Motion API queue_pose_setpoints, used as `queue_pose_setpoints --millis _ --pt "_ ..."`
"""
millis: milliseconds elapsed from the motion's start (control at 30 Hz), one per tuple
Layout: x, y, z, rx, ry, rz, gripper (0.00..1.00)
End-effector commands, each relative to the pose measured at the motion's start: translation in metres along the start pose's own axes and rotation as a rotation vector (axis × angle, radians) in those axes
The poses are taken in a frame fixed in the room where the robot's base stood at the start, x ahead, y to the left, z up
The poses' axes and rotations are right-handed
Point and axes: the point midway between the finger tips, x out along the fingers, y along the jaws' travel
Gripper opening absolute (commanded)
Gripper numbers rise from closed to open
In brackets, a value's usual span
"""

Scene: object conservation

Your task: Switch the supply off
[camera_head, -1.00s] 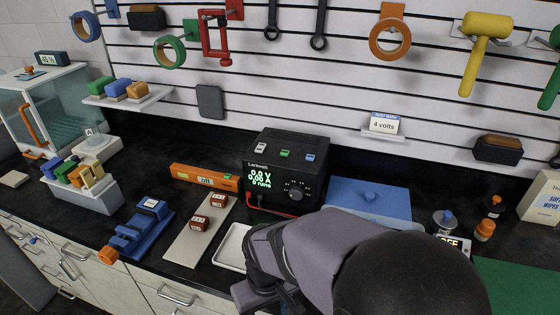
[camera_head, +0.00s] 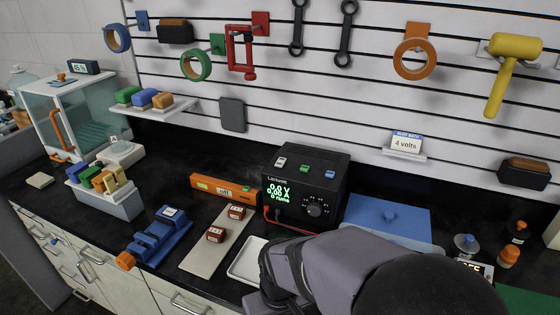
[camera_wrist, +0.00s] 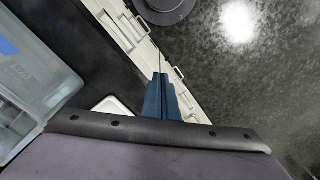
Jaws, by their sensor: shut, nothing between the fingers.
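The power supply (camera_head: 300,190) is a black box at the back of the counter in the head view. Its green display (camera_head: 278,191) is lit and appears to read 0.0 V and 0.00 A. A round knob (camera_head: 315,210) is on its front, and white (camera_head: 281,161), green (camera_head: 305,168) and blue (camera_head: 330,174) pieces are on its top. Red and black leads are at its front. My gripper (camera_wrist: 160,76) shows in the wrist view, with blue fingers together and nothing held. The fingertips cannot be made out in the head view, where my arm covers the front.
An orange bar (camera_head: 222,189) with a small display lies left of the supply. A white tray (camera_head: 236,272) lies in front, and it shows in the wrist view (camera_wrist: 101,103). A blue lidded box (camera_head: 390,212) stands right. A blue clamp-like device (camera_head: 163,240) stands left.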

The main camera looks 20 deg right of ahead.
Motion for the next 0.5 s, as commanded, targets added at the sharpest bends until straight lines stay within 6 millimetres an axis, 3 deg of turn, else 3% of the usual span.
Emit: queue_pose_setpoints --millis 167,367,500 --pt "-0.003 -0.016 -0.049 0.003 0.138 -0.048 0.00" --pt "-0.023 -0.035 -0.144 0.035 0.419 -0.100 0.00" --pt "-0.049 -0.036 -0.214 0.086 0.641 -0.095 0.00"
